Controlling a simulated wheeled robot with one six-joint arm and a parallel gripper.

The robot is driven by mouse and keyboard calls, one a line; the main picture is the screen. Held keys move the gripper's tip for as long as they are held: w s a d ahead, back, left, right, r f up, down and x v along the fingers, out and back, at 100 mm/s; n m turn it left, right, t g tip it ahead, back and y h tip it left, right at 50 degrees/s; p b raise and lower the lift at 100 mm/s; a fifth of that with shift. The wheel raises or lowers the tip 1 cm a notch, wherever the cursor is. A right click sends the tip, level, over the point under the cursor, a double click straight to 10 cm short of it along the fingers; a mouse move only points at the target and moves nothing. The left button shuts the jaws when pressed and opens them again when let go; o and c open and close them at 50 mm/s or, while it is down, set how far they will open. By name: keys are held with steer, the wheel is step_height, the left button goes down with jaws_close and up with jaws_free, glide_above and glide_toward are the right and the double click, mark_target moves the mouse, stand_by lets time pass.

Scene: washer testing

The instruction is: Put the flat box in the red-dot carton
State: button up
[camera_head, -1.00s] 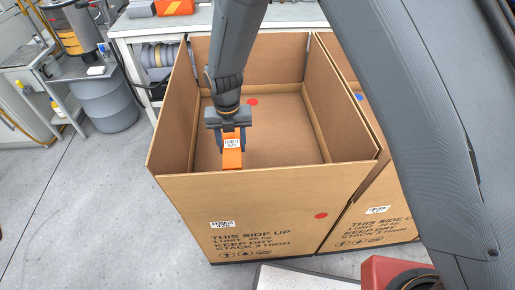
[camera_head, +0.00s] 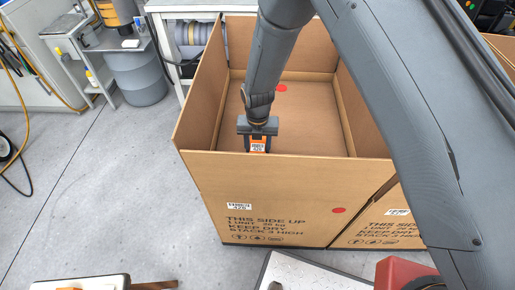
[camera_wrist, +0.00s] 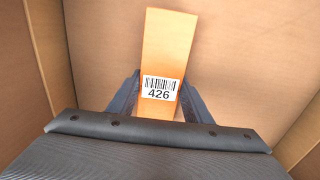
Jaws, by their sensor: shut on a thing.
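The flat box is orange with a white barcode label reading 426, and it shows in the wrist view (camera_wrist: 168,45). In the head view only its top part (camera_head: 259,144) shows above the near wall. My gripper (camera_head: 258,140) points down inside the open carton (camera_head: 265,195) with red dots on its front and inside. In the wrist view my gripper (camera_wrist: 160,98) is shut on the box, with a finger on each side. Cardboard walls and floor surround the box there. The gap between box and carton floor cannot be judged.
A second carton (camera_head: 385,220) stands against the right side of the red-dot carton. A grey bin (camera_head: 137,78) and a work table (camera_head: 185,8) are behind at the left. The floor (camera_head: 95,190) at left is clear.

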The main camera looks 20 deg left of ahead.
mark_target(258, 147)
steer(key=shift+f, duration=0.3)
steer(key=shift+f, duration=0.15)
steer(key=o, duration=1.3)
step_height(258, 147, up, 12)
steer(key=shift+r+b, duration=0.15)
steer(key=shift+b, duration=0.4)
steer(key=shift+r, duration=0.1)
